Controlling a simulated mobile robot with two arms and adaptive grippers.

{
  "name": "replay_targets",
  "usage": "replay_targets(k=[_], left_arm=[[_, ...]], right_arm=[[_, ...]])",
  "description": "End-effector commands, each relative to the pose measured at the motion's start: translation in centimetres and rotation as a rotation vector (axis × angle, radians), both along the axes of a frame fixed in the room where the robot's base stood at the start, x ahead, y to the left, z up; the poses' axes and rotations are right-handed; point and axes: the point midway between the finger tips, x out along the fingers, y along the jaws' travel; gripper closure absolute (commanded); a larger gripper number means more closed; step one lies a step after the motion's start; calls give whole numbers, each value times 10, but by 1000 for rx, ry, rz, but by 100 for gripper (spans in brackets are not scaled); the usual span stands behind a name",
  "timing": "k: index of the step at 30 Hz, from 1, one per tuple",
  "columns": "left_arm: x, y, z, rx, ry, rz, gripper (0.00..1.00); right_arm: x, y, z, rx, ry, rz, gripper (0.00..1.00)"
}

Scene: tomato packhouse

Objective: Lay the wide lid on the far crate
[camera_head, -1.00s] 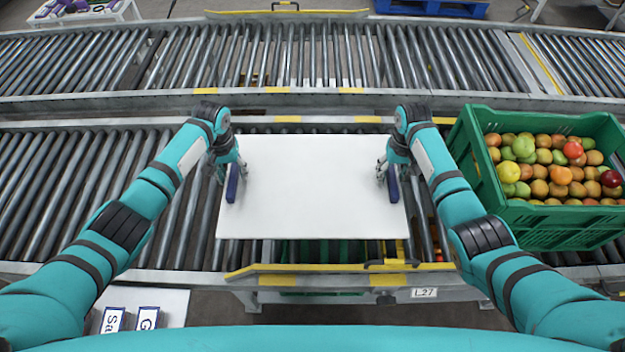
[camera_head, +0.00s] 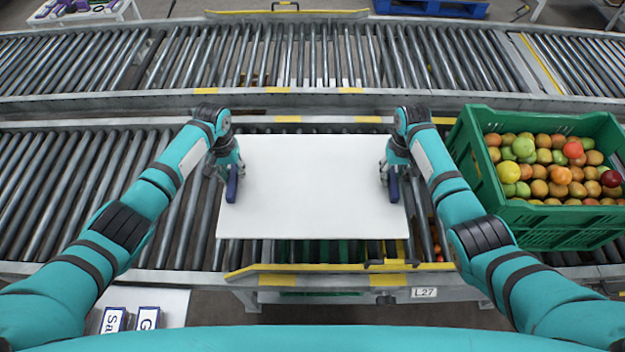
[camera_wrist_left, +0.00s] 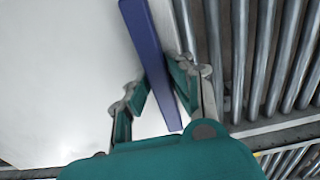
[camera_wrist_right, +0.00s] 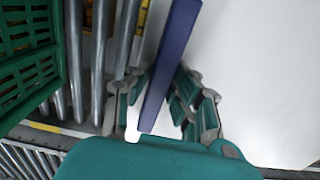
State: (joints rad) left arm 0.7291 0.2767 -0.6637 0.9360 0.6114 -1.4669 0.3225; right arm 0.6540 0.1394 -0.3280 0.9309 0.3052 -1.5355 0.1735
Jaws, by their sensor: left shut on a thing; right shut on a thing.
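The wide lid (camera_head: 312,190) is a flat white board with a blue handle near its left edge (camera_head: 232,187) and another near its right edge (camera_head: 393,188). It lies level over the near roller conveyor, in front of me. My left gripper (camera_head: 229,172) is shut on the left handle, which the left wrist view shows between the fingers (camera_wrist_left: 152,88). My right gripper (camera_head: 393,172) is shut on the right handle, seen also in the right wrist view (camera_wrist_right: 166,85). Green shows beneath the lid's front edge; what bears the lid is hidden.
A green crate (camera_head: 560,238) full of mixed tomatoes or fruit stands on the conveyor to the right. A yellow-striped gate bar (camera_head: 330,268) runs along the near edge. The far conveyor (camera_head: 290,55) is empty. Rollers left of my left arm are clear.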

Motion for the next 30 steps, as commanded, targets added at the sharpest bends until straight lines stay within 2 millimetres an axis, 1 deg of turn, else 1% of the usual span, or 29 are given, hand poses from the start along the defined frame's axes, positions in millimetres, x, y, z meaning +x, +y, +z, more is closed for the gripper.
replay_targets(k=[8, 14, 22, 25, 30], left_arm=[[1, 0, 3, -1, -1, 0, 100], [1, 0, 18, -1, -1, 0, 100], [0, 0, 46, -1, -1, 0, 100], [0, 0, 51, -1, -1, 0, 100], [0, 0, 51, -1, -1, 0, 100]], right_arm=[[1, 0, 3, 1, -1, 0, 100], [1, 0, 18, 1, -2, 0, 100], [0, 1, 46, 1, -1, 0, 100], [0, 1, 51, 1, -1, 0, 100], [0, 1, 51, 1, -1, 0, 100]])
